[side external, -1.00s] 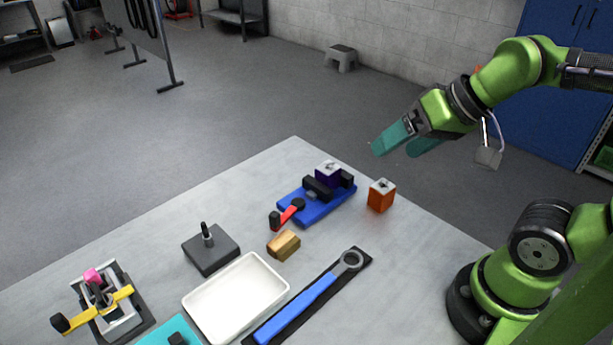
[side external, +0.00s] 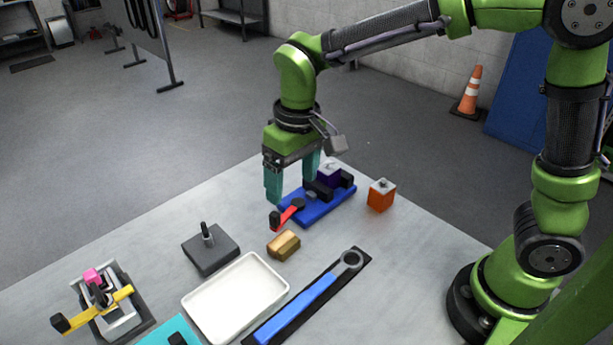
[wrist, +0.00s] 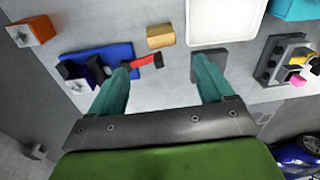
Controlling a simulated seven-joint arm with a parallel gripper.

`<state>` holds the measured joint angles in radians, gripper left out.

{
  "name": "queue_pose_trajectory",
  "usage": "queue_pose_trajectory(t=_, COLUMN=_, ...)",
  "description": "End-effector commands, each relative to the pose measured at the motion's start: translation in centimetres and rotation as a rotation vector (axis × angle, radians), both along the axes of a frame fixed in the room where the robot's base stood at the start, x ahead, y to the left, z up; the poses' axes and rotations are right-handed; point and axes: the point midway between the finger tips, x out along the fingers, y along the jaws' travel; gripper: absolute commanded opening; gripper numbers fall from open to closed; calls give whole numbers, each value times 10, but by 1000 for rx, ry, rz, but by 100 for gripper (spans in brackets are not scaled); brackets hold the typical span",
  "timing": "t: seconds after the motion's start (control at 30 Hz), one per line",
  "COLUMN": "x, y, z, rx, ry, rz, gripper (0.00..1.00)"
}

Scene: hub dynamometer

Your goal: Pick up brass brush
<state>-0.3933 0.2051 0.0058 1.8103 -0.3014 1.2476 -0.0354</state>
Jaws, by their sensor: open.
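The brass brush appears as a small tan-gold block (side external: 284,245) lying on the grey table, between the red-handled blue fixture and the white tray. It also shows in the wrist view (wrist: 160,37) at the top middle, beyond my fingertips. My gripper (side external: 293,188) points down with its two teal fingers spread and nothing between them. In the side view it appears above the far edge of the table, behind the block. In the wrist view my gripper (wrist: 163,67) is open, its fingers apart on either side of the block's column, and not touching it.
The blue fixture (side external: 328,207) with its red lever (side external: 290,213) stands close to the brush. Nearby are a white tray (side external: 262,262), a grey block with a post (side external: 211,250), an orange block (side external: 380,197) and a blue wrench (side external: 300,309). A yellow-handled clamp (side external: 118,301) sits left.

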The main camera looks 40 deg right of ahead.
Motion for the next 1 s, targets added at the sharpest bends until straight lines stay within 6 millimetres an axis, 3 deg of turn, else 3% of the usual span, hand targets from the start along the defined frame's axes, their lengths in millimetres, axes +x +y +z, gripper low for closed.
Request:
queue_pose_trajectory(t=0.1, x=17, y=15, z=-7, rx=-45, ry=35, rz=28, gripper=81)
queue_pose_trajectory(t=0.27, x=24, y=14, z=2, rx=-64, ry=39, rz=18, gripper=81)
queue_pose_trajectory(t=0.73, x=20, y=12, z=-90, rx=-65, ry=51, rz=16, gripper=81)
queue_pose_trajectory(t=1.0, x=21, y=13, z=-114, rx=-63, ry=46, rz=15, gripper=81)
